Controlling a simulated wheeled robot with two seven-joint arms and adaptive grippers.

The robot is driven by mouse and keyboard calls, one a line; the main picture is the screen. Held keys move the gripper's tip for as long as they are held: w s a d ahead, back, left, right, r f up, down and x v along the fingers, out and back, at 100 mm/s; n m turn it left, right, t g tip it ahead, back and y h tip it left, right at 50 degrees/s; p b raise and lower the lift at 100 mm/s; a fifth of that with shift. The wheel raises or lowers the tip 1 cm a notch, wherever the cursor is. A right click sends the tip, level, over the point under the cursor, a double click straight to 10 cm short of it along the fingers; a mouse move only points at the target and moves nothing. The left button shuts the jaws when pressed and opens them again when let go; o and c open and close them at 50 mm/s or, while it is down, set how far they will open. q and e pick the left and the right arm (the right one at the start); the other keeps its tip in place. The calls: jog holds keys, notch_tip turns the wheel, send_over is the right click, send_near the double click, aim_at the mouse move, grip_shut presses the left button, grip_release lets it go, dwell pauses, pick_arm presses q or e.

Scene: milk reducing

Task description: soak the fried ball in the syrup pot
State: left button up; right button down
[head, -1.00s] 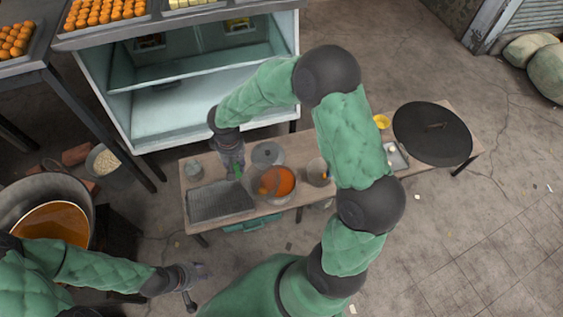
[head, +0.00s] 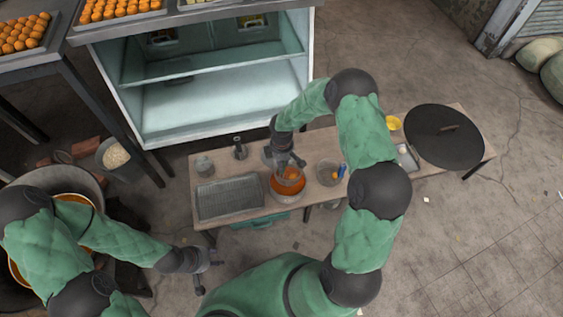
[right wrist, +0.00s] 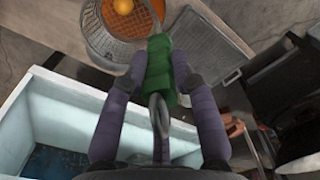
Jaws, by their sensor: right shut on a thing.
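My right gripper (right wrist: 159,78) is shut on the green handle (right wrist: 160,58) of a wire strainer (right wrist: 108,42). In the head view my right gripper (head: 284,158) is above the syrup pot (head: 287,193), with the strainer's basket at or over the pot's mouth. An orange-brown fried ball (right wrist: 123,6) shows at the top edge of the right wrist view, by the basket's rim. Whether it lies in the basket or beside it in the syrup is unclear. My left gripper (head: 207,267) is apart from the table, with its fingers spread and nothing visible between them.
A wire rack tray (head: 226,198) lies left of the pot on the wooden table (head: 325,205). A grey pot (head: 329,173) stands to the right, and a black round lid (head: 446,135) farther right. The cabinet (head: 222,105) stands behind the table.

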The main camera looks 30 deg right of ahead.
jog(key=shift+f+b, duration=5.25)
jog(key=shift+f, duration=1.55)
dwell(1.2)
